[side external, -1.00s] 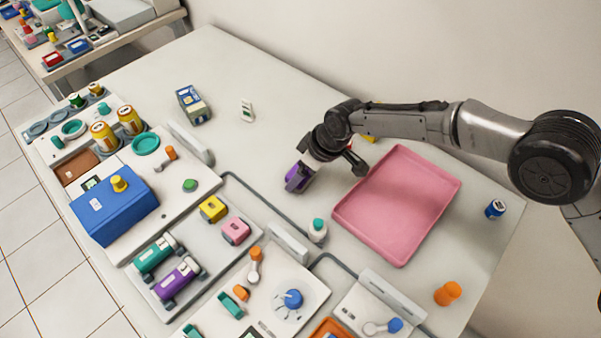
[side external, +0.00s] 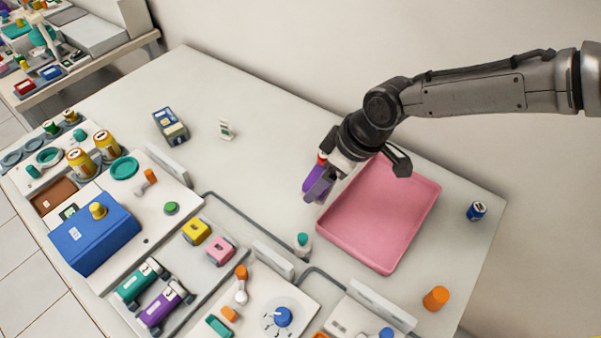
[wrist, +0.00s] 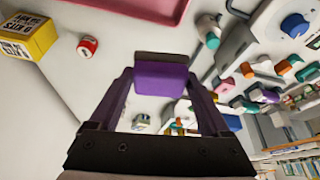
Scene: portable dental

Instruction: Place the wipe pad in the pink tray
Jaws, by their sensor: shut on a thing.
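A small purple block, which I take to be the wipe pad (side external: 313,178), is held between the fingers of my gripper (side external: 318,190). In the wrist view, the purple block (wrist: 160,82) sits between the two fingertips, and my gripper (wrist: 160,75) is shut on it. It appears raised above the table, just left of the pink tray. The pink tray (side external: 378,222) lies flat on the white table, and its inside looks empty where I see it. My wrist covers part of its far left corner. The tray's edge shows at the top of the wrist view (wrist: 130,12).
A small white bottle with a teal cap (side external: 303,243) stands near the tray's front left. An orange cylinder (side external: 436,298) and a blue can (side external: 476,211) stand to its right. A red-topped item (wrist: 87,46) and a yellow box (wrist: 28,38) show in the wrist view.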

